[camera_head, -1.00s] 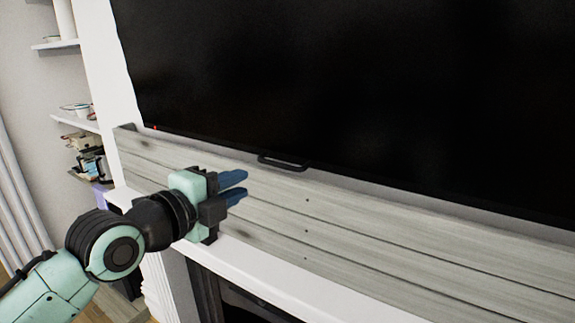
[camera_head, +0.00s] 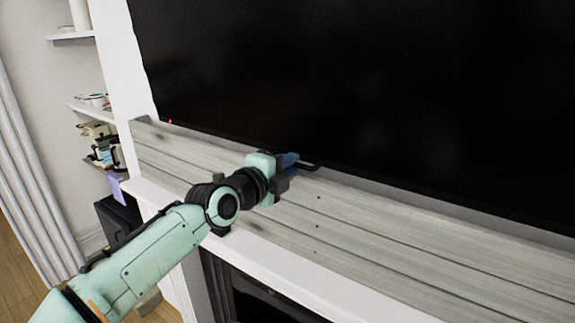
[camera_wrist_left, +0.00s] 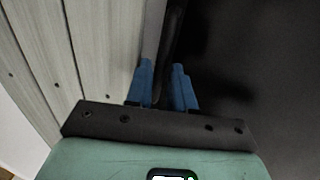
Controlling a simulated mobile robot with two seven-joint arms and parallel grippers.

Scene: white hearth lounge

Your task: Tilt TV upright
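The TV (camera_head: 350,80) is a large black screen on the wall above the mantel, and it fills the right side of the left wrist view (camera_wrist_left: 260,50). A small dark handle (camera_head: 312,166) sticks out from its lower edge. My left gripper (camera_head: 292,161) is at this handle and partly hides it. In the left wrist view its two blue fingers (camera_wrist_left: 163,75) are apart, with a dark strip at the TV's edge showing between and beyond their tips. I cannot tell whether they touch the handle. My right gripper is not in view.
A grey wood-plank panel (camera_head: 390,230) runs below the TV, above a white mantel ledge (camera_head: 262,243) and a dark fireplace opening (camera_head: 245,295). White shelves (camera_head: 95,110) with small items stand at the left, beside a pale curtain (camera_head: 25,200).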

